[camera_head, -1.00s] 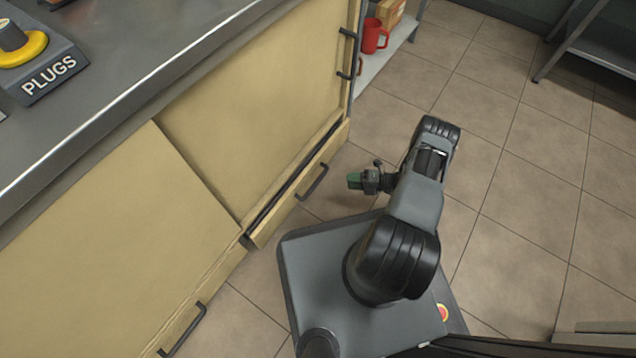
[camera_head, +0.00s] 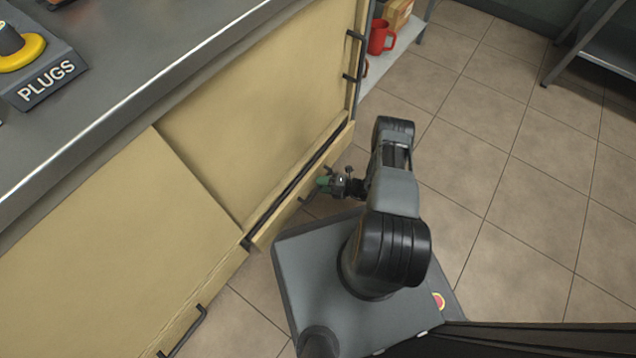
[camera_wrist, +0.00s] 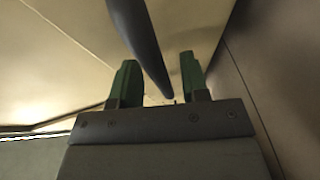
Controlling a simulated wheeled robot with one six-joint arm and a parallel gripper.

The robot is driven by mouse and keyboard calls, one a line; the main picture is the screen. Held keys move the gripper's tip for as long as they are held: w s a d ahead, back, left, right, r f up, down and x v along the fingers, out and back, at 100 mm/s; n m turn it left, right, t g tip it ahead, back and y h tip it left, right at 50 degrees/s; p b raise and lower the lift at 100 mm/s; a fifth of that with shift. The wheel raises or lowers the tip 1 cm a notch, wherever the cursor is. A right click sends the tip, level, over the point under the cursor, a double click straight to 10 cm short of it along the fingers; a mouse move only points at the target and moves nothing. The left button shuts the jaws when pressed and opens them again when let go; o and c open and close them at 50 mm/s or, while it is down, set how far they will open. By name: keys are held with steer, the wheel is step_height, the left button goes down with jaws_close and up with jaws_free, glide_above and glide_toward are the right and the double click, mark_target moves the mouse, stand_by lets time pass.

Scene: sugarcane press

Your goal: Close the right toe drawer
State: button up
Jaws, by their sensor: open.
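The right toe drawer (camera_head: 272,230) is a low, tan drawer at the foot of the right cabinet. It stands slightly open, with a dark gap behind its front along the cabinet. In the wrist view the green fingers of my gripper (camera_wrist: 158,62) are apart. The dark handle (camera_wrist: 147,48) runs between them in the picture. I cannot tell whether either finger touches it.
The left toe drawer's handle (camera_head: 184,331) is at the lower left. A metal worktop (camera_head: 150,60) with a PLUGS holder (camera_head: 45,80) lies above the cabinets. A shelf with a red mug (camera_head: 382,36) stands beyond the right cabinet. Tiled floor (camera_head: 520,200) is clear to the right.

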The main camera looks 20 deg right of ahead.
steer(key=shift+w+a, duration=0.15)
steer(key=shift+a, duration=0.2)
jaws_close()
stand_by(0.4)
